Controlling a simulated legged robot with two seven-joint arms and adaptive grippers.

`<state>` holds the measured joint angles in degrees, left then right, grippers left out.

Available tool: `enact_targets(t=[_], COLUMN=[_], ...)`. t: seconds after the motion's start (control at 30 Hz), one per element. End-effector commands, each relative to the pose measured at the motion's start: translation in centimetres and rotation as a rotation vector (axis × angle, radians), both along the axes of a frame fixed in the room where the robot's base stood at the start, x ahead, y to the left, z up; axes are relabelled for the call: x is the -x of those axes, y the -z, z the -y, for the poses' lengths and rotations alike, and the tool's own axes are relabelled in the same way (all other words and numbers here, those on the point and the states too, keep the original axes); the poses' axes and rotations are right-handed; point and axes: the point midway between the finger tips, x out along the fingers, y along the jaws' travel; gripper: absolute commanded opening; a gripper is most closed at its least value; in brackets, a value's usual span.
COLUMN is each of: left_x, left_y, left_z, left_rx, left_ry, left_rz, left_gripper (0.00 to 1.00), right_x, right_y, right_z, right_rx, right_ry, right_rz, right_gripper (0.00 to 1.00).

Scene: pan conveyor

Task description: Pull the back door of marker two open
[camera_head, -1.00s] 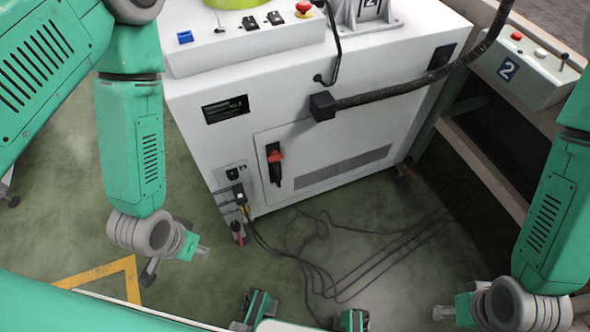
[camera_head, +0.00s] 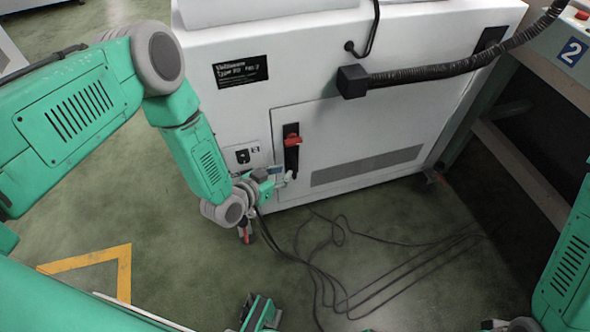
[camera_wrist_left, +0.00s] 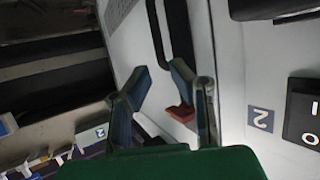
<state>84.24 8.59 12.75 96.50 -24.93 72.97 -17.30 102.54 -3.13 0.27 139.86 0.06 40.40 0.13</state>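The back door (camera_head: 345,125) is a white panel low on the white machine, with a grey vent strip, and it looks shut. Its handle (camera_head: 292,141) is a red latch on a black plate at the door's left edge. The red latch also shows in the left wrist view (camera_wrist_left: 182,112), beyond my left fingers and partly hidden by one. My left gripper (camera_head: 285,178) is just below the handle; in the left wrist view its fingers (camera_wrist_left: 160,77) are apart with nothing held.
A socket and switch panel (camera_head: 248,155) marked 2 sits left of the door. A thick black hose (camera_head: 440,72) crosses above it. Loose black cables (camera_head: 345,270) lie on the green floor. A side frame with a blue 2 marker (camera_head: 571,52) stands at the right.

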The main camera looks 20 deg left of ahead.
Motion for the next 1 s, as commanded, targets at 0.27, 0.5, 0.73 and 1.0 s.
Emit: enact_targets(t=[0.27, 0.5, 0.73, 1.0], left_x=[-4.2, -5.4, -5.4, -5.4], left_y=[2.1, 2.4, 2.4, 2.4], left_z=[1.7, 2.2, 2.2, 2.2], left_rx=[-0.001, 0.0, -0.001, -0.001], left_ry=[-0.001, 0.0, -0.001, -0.001], left_rz=[0.001, 0.0, -0.001, -0.001], left_gripper=[0.19, 0.19, 0.19, 0.0], right_x=[0.0, 0.0, 0.0, 0.0], right_y=[2.5, 2.9, 2.9, 2.9], right_z=[0.0, 0.0, 0.0, 0.0], right_rx=[0.0, 0.0, 0.0, 0.0], right_ry=[0.0, 0.0, 0.0, 0.0], right_rz=[0.0, 0.0, 0.0, 0.0], right_gripper=[0.4, 0.4, 0.4, 0.4])
